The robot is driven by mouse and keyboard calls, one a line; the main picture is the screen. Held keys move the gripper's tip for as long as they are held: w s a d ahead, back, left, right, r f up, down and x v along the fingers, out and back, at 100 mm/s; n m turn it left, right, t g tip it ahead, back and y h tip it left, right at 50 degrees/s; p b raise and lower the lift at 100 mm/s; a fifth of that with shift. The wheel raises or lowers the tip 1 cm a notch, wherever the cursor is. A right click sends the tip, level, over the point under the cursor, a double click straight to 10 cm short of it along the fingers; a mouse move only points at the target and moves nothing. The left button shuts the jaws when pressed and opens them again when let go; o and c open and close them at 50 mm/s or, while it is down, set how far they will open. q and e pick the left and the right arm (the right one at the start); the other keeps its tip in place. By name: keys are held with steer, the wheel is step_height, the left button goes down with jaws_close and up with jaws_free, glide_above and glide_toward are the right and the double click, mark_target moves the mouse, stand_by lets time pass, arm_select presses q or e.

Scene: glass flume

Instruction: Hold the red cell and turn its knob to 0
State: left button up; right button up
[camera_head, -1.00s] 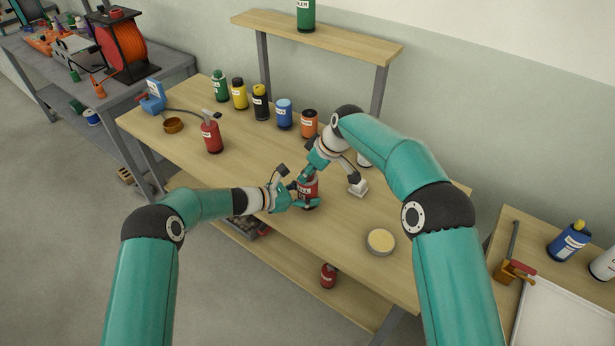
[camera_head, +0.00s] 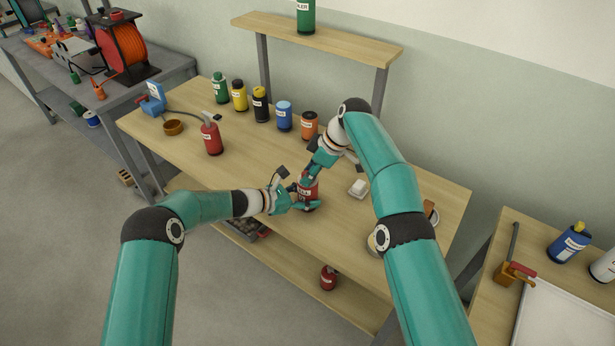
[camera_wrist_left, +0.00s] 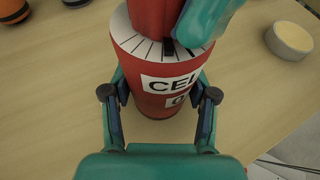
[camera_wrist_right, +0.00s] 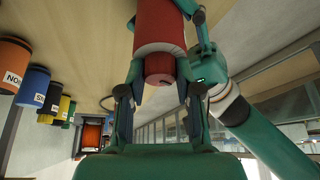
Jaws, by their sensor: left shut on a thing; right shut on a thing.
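The red cell (camera_head: 309,191) stands upright near the front edge of the wooden bench. My left gripper (camera_head: 300,204) is shut around its body from the left. In the left wrist view the cell (camera_wrist_left: 150,65) shows a white label, partly reading "CEL", and a white top dial (camera_wrist_left: 145,46) with black ticks. The red knob (camera_wrist_left: 152,15) rises from the dial. My right gripper (camera_head: 310,177) is shut on the knob from above; in the right wrist view the knob (camera_wrist_right: 160,67) sits between its fingers. A teal finger covers part of the dial, and I cannot read the knob's setting.
A red extinguisher-like bottle (camera_head: 212,139) stands to the left. Several coloured canisters (camera_head: 284,116) line the back. Bare bench lies between them and the cell.

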steer(key=o, duration=0.7)
steer(key=shift+w+d+f, duration=0.1)
steer(key=shift+d+f, duration=0.05)
steer(key=shift+d, duration=0.05)
steer(key=shift+a, duration=0.1)
steer(key=shift+m, duration=0.4)
steer(key=m, duration=0.1)
steer(key=m+t, duration=0.1)
steer(key=m, duration=0.1)
steer(key=shift+s+a+r+t+h, duration=0.1)
steer(key=shift+s+r+t+h, duration=0.1)
steer(key=shift+s+t+h, duration=0.1)
steer(key=m, duration=0.2)
steer(key=m+t+h, duration=0.1)
steer(key=m, duration=0.2)
steer(key=shift+s+f+t+h, duration=0.1)
steer(key=shift+t+h, duration=0.2)
